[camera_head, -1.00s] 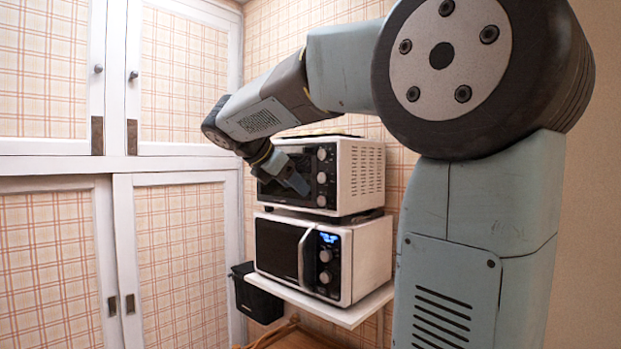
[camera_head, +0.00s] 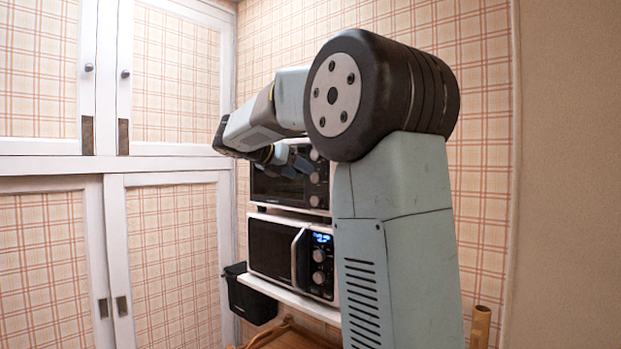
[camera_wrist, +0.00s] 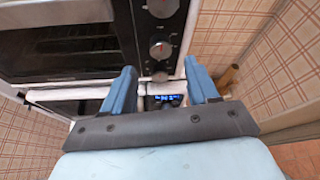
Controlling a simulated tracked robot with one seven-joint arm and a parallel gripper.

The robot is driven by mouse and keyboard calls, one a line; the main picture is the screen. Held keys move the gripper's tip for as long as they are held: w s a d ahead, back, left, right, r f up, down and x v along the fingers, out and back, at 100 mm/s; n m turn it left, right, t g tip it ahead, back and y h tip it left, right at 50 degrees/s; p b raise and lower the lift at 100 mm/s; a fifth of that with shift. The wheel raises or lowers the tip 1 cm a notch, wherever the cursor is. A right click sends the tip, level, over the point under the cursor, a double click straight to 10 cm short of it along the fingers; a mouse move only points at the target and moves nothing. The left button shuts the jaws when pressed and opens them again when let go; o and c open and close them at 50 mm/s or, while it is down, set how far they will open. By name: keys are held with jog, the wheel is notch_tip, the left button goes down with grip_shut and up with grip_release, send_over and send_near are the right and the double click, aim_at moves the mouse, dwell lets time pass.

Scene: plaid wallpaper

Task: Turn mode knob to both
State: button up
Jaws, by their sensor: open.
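The upper oven (camera_head: 275,188) has a dark glass door and a column of knobs on its right-hand panel. Nothing is between the fingers. In the head view my gripper (camera_head: 298,166) is in front of the oven, near the upper knobs; contact cannot be told.
A microwave (camera_head: 274,250) with a lit blue display stands below the oven on a white shelf (camera_head: 290,296). A black bin (camera_head: 250,297) hangs at the shelf's left. White cupboards (camera_head: 170,180) stand at left. A wooden post (camera_head: 480,325) is at lower right.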

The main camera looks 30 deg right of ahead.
aim_at(313, 178)
jog(key=shift+x, duration=2.8)
jog(key=shift+c, duration=0.4)
jog(key=c, duration=1)
jog(key=shift+o, duration=0.2)
